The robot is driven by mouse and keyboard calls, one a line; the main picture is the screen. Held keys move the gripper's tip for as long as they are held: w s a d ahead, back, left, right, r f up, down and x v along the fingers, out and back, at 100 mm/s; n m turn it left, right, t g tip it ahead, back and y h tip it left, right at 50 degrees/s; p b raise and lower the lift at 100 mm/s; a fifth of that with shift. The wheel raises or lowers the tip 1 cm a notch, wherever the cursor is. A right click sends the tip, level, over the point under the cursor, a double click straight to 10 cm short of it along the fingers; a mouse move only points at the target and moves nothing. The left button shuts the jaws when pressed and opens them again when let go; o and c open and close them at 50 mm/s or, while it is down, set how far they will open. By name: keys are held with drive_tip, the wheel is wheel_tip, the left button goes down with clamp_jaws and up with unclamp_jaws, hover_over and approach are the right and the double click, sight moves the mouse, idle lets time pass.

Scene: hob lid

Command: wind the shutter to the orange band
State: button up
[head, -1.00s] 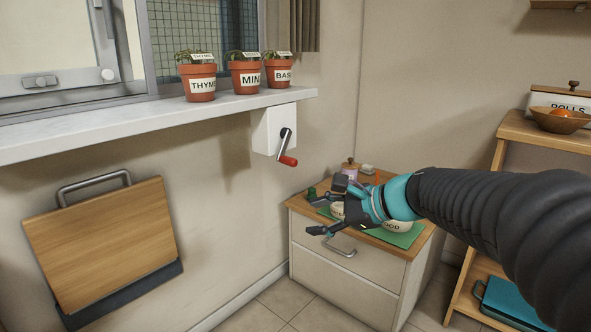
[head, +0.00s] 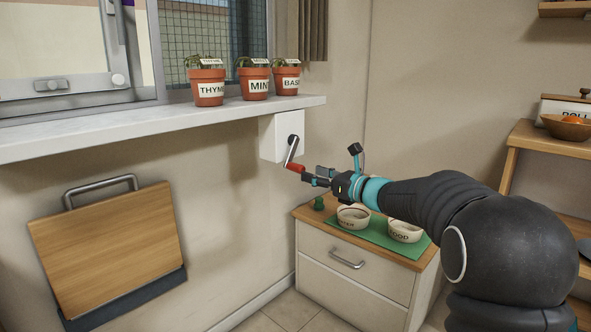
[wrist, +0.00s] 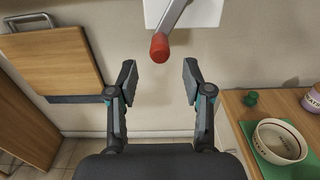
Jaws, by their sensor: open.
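My gripper (head: 312,178) is just to the right of the red handle in the head view. In the wrist view my gripper (wrist: 158,82) is open, with the red handle (wrist: 159,47) ahead of and between the fingertips, not touching either. I cannot make out the shutter or an orange band in these views.
Three herb pots (head: 207,86) stand on the sill (head: 150,122) above the crank. A wooden board (head: 105,240) sits in a wall rack at the left. A low cabinet (head: 352,268) with bowls on a green mat (head: 376,238) stands below my gripper.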

sight(296, 169)
drive_tip(key=x, duration=0.7)
drive_tip(key=shift+w+a, duration=0.1)
drive_tip(key=shift+a, duration=0.05)
clamp_jaws()
